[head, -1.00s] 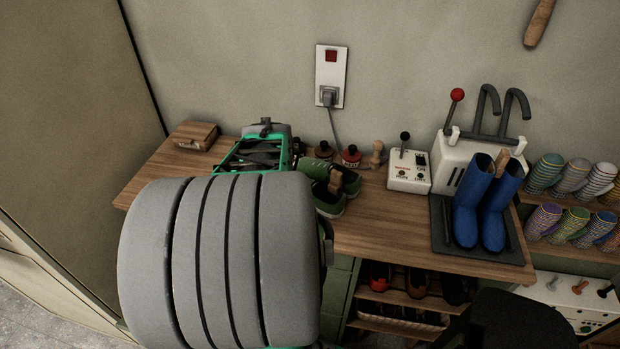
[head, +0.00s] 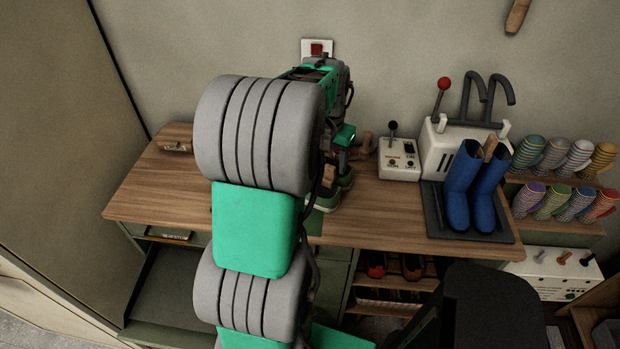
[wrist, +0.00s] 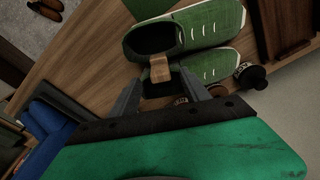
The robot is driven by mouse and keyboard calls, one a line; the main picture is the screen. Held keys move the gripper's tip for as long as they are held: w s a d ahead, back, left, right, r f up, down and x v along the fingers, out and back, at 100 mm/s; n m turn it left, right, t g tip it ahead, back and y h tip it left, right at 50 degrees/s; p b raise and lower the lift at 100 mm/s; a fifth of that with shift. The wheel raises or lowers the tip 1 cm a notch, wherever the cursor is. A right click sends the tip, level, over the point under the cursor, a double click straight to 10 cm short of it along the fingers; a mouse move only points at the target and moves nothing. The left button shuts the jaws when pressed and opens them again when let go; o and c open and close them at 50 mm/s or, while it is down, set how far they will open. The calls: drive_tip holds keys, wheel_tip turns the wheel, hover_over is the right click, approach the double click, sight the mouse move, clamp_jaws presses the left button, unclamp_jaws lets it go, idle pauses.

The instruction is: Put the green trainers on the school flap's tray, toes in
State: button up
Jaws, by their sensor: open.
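The green trainers (wrist: 200,28) lie side by side on the wooden bench in the wrist view, with a small wooden clip (wrist: 160,68) at their openings. In the head view my arm hides most of them; a green edge (head: 328,201) shows below the wrist. My gripper (wrist: 157,82) is open, its two grey fingers on either side of the clip, close to it. I cannot tell whether they touch it. I cannot pick out the school flap's tray for sure; a labelled opening (head: 168,235) shows under the bench at left, its label unreadable.
Blue boots (head: 474,188) stand on a dark mat (head: 432,215) at the bench's right, before a white machine with a red-knobbed lever. A small white switch box (head: 399,160) is left of them. A wooden block (head: 174,138) sits at back left. The bench's left part (head: 160,195) is clear.

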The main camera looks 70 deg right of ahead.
sight(331, 166)
drive_tip(key=f, duration=0.3)
drive_tip(key=shift+s+d, duration=0.1)
drive_tip(key=shift+d, duration=0.1)
clamp_jaws()
idle(1.1)
